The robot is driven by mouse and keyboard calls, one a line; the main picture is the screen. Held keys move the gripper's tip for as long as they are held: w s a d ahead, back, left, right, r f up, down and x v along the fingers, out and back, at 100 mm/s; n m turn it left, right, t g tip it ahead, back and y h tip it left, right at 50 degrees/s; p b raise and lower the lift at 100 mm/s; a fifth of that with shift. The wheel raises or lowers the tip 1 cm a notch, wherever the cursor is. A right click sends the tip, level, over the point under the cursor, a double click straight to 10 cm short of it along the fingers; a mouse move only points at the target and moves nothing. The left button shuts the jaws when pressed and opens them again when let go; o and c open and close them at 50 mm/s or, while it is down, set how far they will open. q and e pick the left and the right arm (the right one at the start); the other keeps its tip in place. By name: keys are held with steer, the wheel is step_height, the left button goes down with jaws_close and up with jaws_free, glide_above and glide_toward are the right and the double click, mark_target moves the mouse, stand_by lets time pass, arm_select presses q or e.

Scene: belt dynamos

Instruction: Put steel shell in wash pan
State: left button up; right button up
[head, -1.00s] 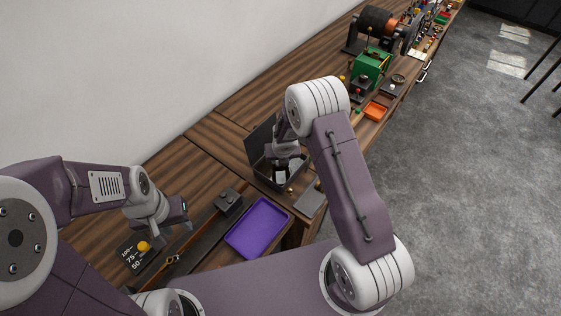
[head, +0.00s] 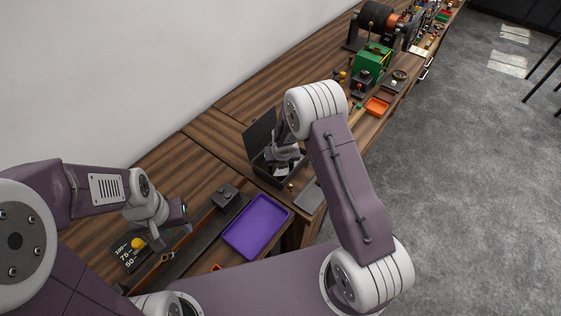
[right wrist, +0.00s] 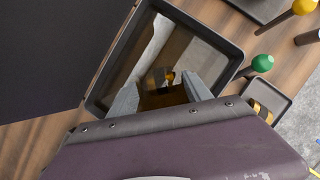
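My right gripper (right wrist: 163,97) reaches down into an open dark box (right wrist: 228,87), with its two fingers apart. A shiny amber-brown surface shows between the fingers; I cannot tell whether it is the steel shell or a reflection. The box, its lid standing up, also shows in the head view (head: 294,180), where my right arm and gripper hide most of its inside. A shallow purple tray (head: 256,227) lies empty nearer to me. I cannot tell which container is the wash pan. My left gripper (head: 184,213) hangs above the bench at the left; its finger gap is not clear.
A black number plate with a yellow knob (head: 137,243) lies at the front left. A green machine (head: 371,62) and an orange tray (head: 377,107) stand farther along the bench. A grey plate (head: 307,197) lies right of the box.

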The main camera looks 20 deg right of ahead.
steer(key=s+d+r+m+h+p, duration=0.1)
steer(key=s+d+r+m+p, duration=0.15)
steer(key=s+r+m, duration=0.45)
steer(key=s+d+r+m+p, duration=0.1)
steer(key=s+r+m+p, duration=0.15)
steer(key=r+m, duration=0.45)
steer(key=s+r+m+g+y, duration=0.1)
steer(key=s+r+m+g, duration=0.15)
steer(key=s+m, duration=0.6)
steer(key=s+r+m+g+y, duration=0.1)
steer(key=s+r+m, duration=0.4)
steer(key=m, duration=0.7)
step_height(320, 180, down, 10)
steer(key=b, duration=0.8)
steer(key=shift+s+a+r, duration=0.2)
steer(key=shift+s+a, duration=0.2)
steer(key=shift+s, duration=0.05)
steer(key=shift+s, duration=0.1)
